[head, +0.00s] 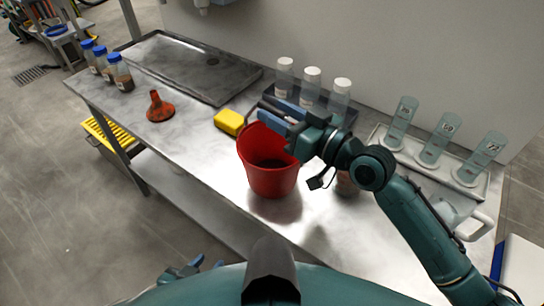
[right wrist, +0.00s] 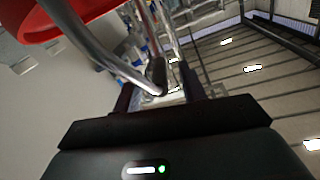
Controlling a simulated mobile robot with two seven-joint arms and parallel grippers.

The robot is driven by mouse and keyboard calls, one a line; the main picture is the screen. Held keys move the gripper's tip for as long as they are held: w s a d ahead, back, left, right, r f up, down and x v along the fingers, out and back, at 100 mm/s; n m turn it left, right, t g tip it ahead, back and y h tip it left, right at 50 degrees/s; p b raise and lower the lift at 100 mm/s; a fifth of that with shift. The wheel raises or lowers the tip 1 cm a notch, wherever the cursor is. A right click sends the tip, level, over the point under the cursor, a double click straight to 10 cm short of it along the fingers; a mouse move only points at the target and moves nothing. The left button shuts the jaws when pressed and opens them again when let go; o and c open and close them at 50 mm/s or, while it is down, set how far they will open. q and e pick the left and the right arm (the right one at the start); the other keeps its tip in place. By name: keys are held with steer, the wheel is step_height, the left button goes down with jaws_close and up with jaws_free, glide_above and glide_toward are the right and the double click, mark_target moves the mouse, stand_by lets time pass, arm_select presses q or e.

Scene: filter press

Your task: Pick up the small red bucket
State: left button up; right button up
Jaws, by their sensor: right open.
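The small red bucket (head: 268,180) stands upright on the metal bench, and its dark inside shows. My right gripper (head: 276,112) is open at the bucket's far upper rim. In the right wrist view the red bucket (right wrist: 85,8) fills the upper left corner. A bent metal handle (right wrist: 95,50) with a dark grip reaches down between the open fingers (right wrist: 158,95); I cannot tell whether they touch it. My left gripper (head: 195,267) is low at the bottom edge, away from the bench, partly hidden by my body.
A yellow block (head: 229,122) and an orange funnel (head: 159,106) lie left of the bucket. White-capped bottles (head: 311,88) stand behind my right gripper. A tray of labelled cylinders (head: 436,140) is to the right. A shallow metal tray (head: 185,65) lies at the back left.

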steer(key=shift+w+a, duration=0.35)
steer(key=shift+a, duration=0.05)
jaws_close()
stand_by(0.4)
